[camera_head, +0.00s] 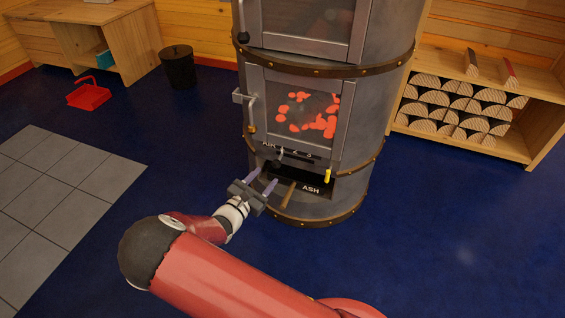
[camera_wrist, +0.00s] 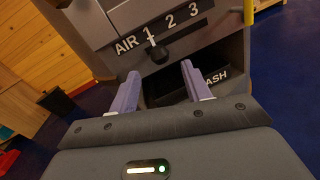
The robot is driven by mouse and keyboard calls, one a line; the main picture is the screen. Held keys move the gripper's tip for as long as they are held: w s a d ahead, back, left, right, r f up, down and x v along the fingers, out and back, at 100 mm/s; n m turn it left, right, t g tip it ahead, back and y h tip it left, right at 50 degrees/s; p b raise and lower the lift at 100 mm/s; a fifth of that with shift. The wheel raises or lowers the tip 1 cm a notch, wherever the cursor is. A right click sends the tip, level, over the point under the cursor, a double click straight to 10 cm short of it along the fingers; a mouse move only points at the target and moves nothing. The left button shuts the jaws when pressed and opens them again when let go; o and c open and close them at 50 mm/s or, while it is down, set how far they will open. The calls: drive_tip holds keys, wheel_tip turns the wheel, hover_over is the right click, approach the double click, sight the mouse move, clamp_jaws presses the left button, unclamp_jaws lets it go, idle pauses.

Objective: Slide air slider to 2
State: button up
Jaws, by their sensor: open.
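The air slider is a dark round knob (camera_wrist: 162,52) on a pale stem, under the plate marked AIR 1 2 3 (camera_wrist: 172,22) on the stove front. Its stem meets the plate at about the 1, left of the 2. In the head view the AIR plate (camera_head: 290,150) is small and its marks are hard to read. My gripper (camera_wrist: 160,73) is open, with two lilac fingers pointing at the stove. The knob appears between and just beyond the fingertips; I see no contact. In the head view my gripper (camera_head: 264,177) is low in front of the stove.
The grey round stove (camera_head: 383,95) has a door with glowing coals. Below the slider is a dark opening marked ASH (camera_head: 310,189). A yellow handle (camera_head: 327,175) hangs right of the AIR plate. A log shelf (camera_head: 543,130) stands right.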

sight(276, 164)
drive_tip(key=x, duration=0.7)
drive_tip(key=shift+w+d+b, duration=0.2)
drive_tip(key=shift+w+b, duration=0.05)
drive_tip(key=shift+b, duration=0.1)
drive_tip(key=shift+c, duration=0.2)
clamp_jaws()
